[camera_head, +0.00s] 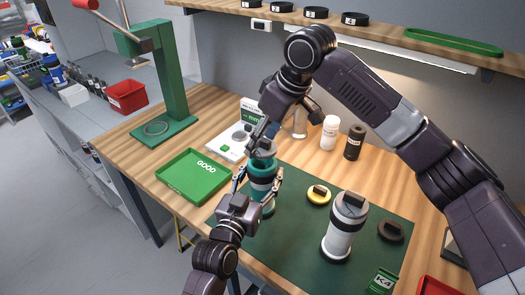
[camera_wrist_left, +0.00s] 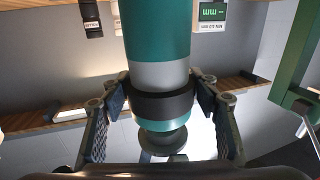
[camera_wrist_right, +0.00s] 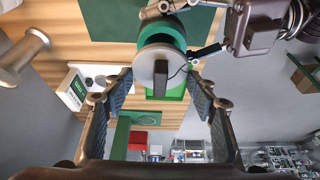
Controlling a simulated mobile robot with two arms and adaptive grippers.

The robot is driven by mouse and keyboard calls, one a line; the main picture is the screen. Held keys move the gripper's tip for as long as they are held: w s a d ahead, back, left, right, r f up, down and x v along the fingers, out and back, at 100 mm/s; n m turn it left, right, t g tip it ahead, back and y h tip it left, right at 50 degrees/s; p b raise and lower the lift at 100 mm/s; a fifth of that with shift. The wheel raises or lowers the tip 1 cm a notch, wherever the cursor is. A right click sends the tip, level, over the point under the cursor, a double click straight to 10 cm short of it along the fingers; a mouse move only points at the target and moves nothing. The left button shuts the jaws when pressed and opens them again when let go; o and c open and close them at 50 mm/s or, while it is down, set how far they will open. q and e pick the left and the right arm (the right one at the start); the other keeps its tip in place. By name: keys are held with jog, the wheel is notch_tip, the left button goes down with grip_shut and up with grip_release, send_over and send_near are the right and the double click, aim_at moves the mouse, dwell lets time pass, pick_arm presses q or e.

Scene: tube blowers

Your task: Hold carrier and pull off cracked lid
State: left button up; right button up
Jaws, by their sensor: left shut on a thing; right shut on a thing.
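The teal carrier (camera_head: 261,190) with grey and black bands stands upright at the left of the green mat (camera_head: 300,235). My left gripper (camera_head: 259,182) comes from below and is shut on its upper body. The left wrist view shows its fingers on both sides of the carrier's black band (camera_wrist_left: 162,105). My right gripper (camera_head: 264,150) is above the carrier, shut on the grey lid (camera_head: 264,146). In the right wrist view, the round grey lid (camera_wrist_right: 150,68) has a dark handle and a thin dark line like a crack. It sits at the carrier's end, between the fingers; whether they touch is unclear.
A white carrier (camera_head: 340,235) with a grey cap stands on the mat, near a yellow-rimmed lid (camera_head: 318,197) and a dark lid (camera_head: 391,232). The green GOOD tray (camera_head: 180,182) is empty at left. A white scale (camera_head: 226,147) and bottles (camera_head: 329,133) stand behind.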

notch_tip(320, 180, up, 6)
jog(key=shift+r, duration=0.1)
pick_arm(q)
jog(key=o, duration=1.4)
jog(key=shift+s, duration=0.1)
